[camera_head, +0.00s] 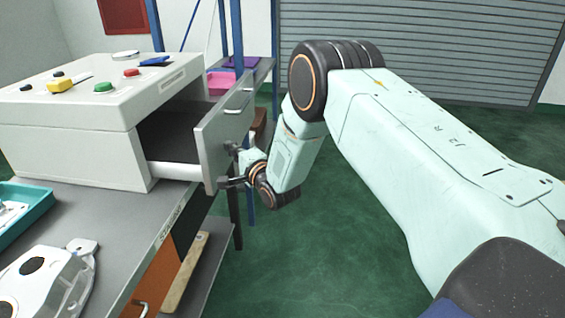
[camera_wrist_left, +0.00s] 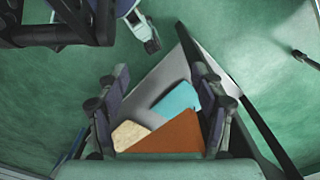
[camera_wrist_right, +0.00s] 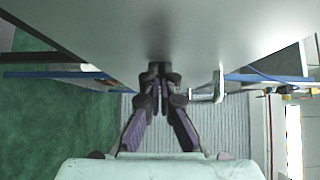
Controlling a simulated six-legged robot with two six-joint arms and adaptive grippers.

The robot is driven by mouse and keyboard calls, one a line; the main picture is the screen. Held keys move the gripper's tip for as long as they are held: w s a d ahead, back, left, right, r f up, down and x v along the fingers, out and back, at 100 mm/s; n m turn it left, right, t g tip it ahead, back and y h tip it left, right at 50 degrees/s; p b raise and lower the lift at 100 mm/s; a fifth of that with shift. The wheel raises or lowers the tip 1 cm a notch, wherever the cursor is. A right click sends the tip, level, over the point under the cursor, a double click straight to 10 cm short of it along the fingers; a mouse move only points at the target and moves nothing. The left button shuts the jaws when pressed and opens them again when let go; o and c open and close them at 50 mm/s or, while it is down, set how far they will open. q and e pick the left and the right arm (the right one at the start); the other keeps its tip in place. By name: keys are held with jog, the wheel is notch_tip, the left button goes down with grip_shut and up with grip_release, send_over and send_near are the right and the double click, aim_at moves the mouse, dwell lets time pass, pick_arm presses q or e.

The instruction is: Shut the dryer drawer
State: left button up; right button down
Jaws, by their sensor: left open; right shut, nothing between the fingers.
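The dryer is a white box (camera_head: 62,140) on the bench at the left. Its drawer (camera_head: 222,135) stands pulled out to the right, with a grey front panel and a bar handle. My right gripper (camera_head: 230,164) is at the outer face of the panel, below the handle. In the right wrist view the shut, empty right gripper (camera_wrist_right: 158,76) points at the grey drawer front (camera_wrist_right: 90,28); fingertip contact looks likely but is hard to confirm. The handle (camera_wrist_right: 208,95) is to its right there. My left gripper (camera_wrist_left: 156,82) is open and empty, outside the head view.
Coloured buttons sit on the dryer top. The bench (camera_head: 125,215) holds a teal tray (camera_head: 38,216) and a metal casting (camera_head: 50,280). Blue rack posts (camera_head: 238,40) stand behind the drawer. The left wrist view shows an orange piece (camera_wrist_left: 168,136) on a grey surface. Green floor is open at centre.

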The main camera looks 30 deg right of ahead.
jog(key=w+a+b, duration=0.2)
jog(key=w+a, duration=0.1)
jog(key=a, duration=0.1)
jog(key=w+a+b, duration=0.3)
jog(key=w+a, duration=0.1)
jog(key=w+a+b, duration=0.3)
jog(key=a, duration=0.1)
jog(key=shift+w+a+f, duration=0.1)
jog(key=shift+w+a, duration=0.05)
jog(key=shift+w, duration=0.1)
jog(key=shift+w+a, duration=0.1)
jog(key=shift+a, duration=0.05)
jog(key=shift+r, duration=0.3)
jog(key=shift+a+r, duration=0.1)
jog(key=shift+a, duration=0.05)
